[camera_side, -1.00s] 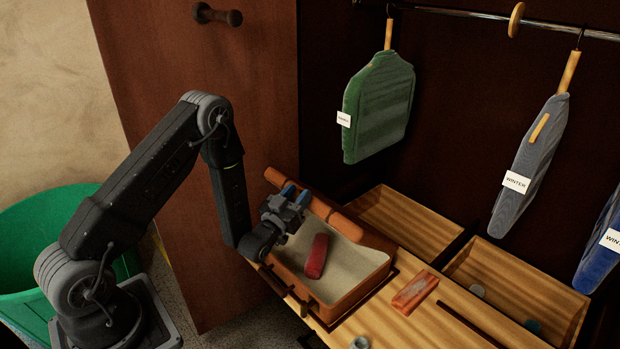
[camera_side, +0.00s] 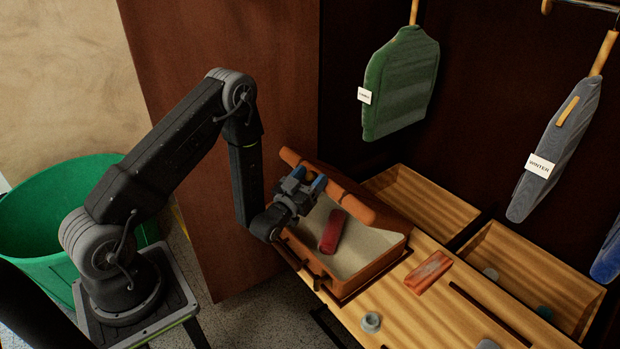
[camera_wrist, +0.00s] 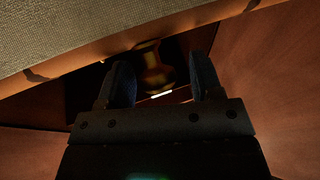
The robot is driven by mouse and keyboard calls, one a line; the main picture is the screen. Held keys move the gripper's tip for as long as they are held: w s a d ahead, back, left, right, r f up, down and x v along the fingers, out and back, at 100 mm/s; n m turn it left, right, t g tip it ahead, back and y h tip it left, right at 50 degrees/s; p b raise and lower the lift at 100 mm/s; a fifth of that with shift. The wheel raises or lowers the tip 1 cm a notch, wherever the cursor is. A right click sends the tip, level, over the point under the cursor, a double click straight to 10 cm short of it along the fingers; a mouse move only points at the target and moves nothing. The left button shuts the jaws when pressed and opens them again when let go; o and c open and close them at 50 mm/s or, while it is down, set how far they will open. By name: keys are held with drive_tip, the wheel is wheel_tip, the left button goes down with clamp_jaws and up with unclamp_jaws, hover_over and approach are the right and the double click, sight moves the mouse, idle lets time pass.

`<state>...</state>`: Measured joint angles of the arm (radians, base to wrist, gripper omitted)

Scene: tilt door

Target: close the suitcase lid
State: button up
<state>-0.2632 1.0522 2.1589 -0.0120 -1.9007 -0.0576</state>
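The open brown suitcase (camera_side: 350,287) sits on the wooden counter. It has a pale lining, and a red item (camera_side: 333,231) lies inside. Its lid (camera_side: 358,208) stands raised along the back; only its orange-brown edge shows clearly. My gripper (camera_side: 305,183) is over the left end of the suitcase, close to the lid edge and partly covering it. In the wrist view my gripper (camera_wrist: 163,80) has its two fingers apart with nothing clearly held between them. A grey surface with a brown rim fills the upper left there. Whether the fingers touch the lid cannot be told.
An orange-red block (camera_side: 428,272) and a small grey round piece (camera_side: 371,322) lie on the counter in front. Open wooden drawers (camera_side: 425,203) stand behind. A green garment shape (camera_side: 402,83) and a grey one (camera_side: 556,150) hang above. A green bin (camera_side: 70,205) is at left.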

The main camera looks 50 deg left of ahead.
drive_tip(key=shift+s+d, duration=0.1)
drive_tip(key=shift+d, duration=0.05)
idle(0.3)
drive_tip(key=shift+s+f, duration=0.1)
drive_tip(key=shift+s, duration=0.2)
drive_tip(key=shift+s+d, duration=0.2)
drive_tip(key=shift+s, duration=0.35)
drive_tip(key=shift+s+d, duration=0.15)
drive_tip(key=shift+s, duration=0.35)
wheel_tip(320, 180, up, 6)
drive_tip(key=shift+r, duration=0.25)
